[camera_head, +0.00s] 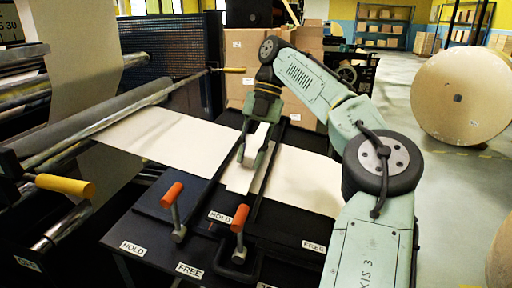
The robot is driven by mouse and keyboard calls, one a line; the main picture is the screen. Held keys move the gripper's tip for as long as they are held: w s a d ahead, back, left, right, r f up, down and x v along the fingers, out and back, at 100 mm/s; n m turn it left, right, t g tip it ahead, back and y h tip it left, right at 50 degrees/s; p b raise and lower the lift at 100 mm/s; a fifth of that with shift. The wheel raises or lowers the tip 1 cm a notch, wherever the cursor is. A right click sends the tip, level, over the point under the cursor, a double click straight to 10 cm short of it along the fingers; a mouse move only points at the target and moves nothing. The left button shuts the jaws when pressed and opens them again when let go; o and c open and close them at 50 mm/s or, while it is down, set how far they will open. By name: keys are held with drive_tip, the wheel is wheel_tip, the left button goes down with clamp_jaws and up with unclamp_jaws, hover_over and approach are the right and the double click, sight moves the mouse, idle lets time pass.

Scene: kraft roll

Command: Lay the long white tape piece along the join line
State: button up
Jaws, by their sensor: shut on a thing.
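My gripper (250,160) points down over the dark splicing table (148,208), between two black clamp bars. It is shut on the long white tape piece (239,181), which shows as a pale strip below and beside the fingers. The fingers hide part of the tape, and I cannot tell whether it touches the paper. Kraft paper lies across the table, with a left stretch (165,135) and a right stretch (308,180). The join line lies hidden around the tape and gripper.
Two orange-handled clamp levers, left (172,195) and right (240,217), stand at the table's front edge near HOLD and FREE labels. Rollers with a yellow handle (65,185) are at left. Cardboard boxes (245,50) stand behind. A large kraft roll (460,95) is at right.

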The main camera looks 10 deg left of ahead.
sight(246, 173)
drive_tip(key=shift+a+f, duration=0.2)
drive_tip(key=shift+f, duration=0.7)
drive_tip(key=shift+a+f, duration=0.2)
drive_tip(key=shift+f, duration=0.75)
drive_tip(key=shift+a+f, duration=0.2)
drive_tip(key=shift+f, duration=0.95)
drive_tip(key=o, duration=1)
drive_tip(key=shift+o, duration=0.2)
drive_tip(key=shift+v, duration=3)
drive_tip(key=shift+w+d+r, duration=0.1)
drive_tip(key=shift+w+r, duration=0.2)
drive_tip(key=shift+r, duration=0.35)
